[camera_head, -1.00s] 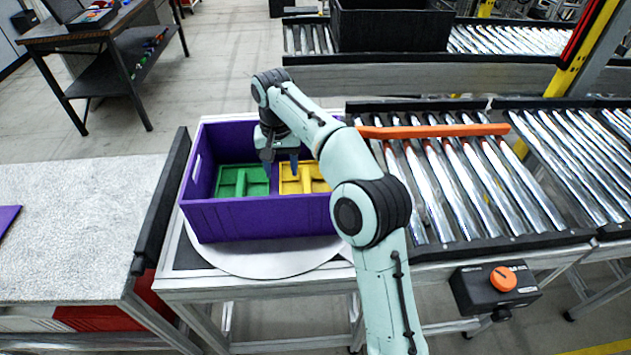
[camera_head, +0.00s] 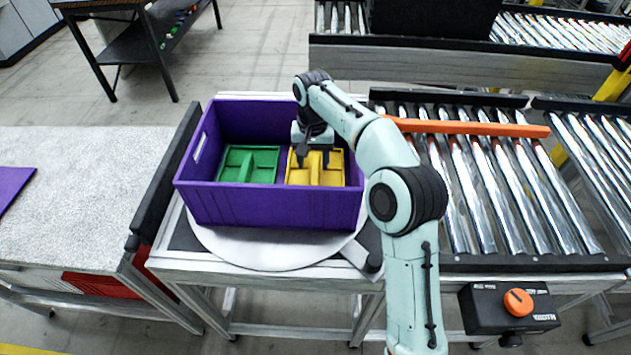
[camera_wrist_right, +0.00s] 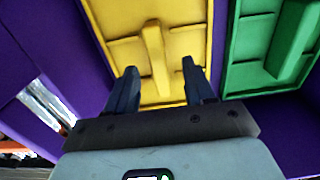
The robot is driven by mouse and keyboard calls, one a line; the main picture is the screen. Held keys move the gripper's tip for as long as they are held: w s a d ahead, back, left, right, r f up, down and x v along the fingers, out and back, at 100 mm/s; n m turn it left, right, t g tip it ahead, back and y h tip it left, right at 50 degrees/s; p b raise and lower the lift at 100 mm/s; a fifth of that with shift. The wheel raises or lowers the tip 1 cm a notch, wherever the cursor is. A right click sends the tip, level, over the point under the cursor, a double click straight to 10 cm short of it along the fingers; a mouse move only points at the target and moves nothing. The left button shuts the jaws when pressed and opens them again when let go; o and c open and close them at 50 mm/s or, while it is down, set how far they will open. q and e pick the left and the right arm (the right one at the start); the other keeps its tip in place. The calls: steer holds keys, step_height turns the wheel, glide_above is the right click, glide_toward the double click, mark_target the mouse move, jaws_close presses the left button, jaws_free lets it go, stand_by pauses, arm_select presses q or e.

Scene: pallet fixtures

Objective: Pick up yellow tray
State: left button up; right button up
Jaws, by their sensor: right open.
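The yellow tray (camera_head: 327,170) lies in the right part of the purple crate (camera_head: 270,207), beside a green tray (camera_head: 249,164). My right gripper (camera_head: 313,157) reaches down into the crate over the yellow tray. In the right wrist view the two fingers of my right gripper (camera_wrist_right: 160,85) stand apart, on either side of the raised middle rib of the yellow tray (camera_wrist_right: 190,22). I cannot tell whether they touch it. The green tray (camera_wrist_right: 270,45) shows at the right there. My left gripper is not in view.
The crate sits on a round white plate (camera_head: 270,255) on a metal table. A roller conveyor (camera_head: 480,190) with an orange bar (camera_head: 470,128) lies to the right. A control box with an orange knob (camera_head: 518,302) is at the lower right. A grey worktop (camera_head: 90,180) is to the left.

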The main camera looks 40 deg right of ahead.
mark_target(315, 171)
steer(key=f, duration=0.4)
steer(key=f+b, duration=0.1)
steer(key=f, duration=0.1)
steer(key=shift+d, duration=0.3)
steer(key=shift+r, duration=0.1)
jaws_close()
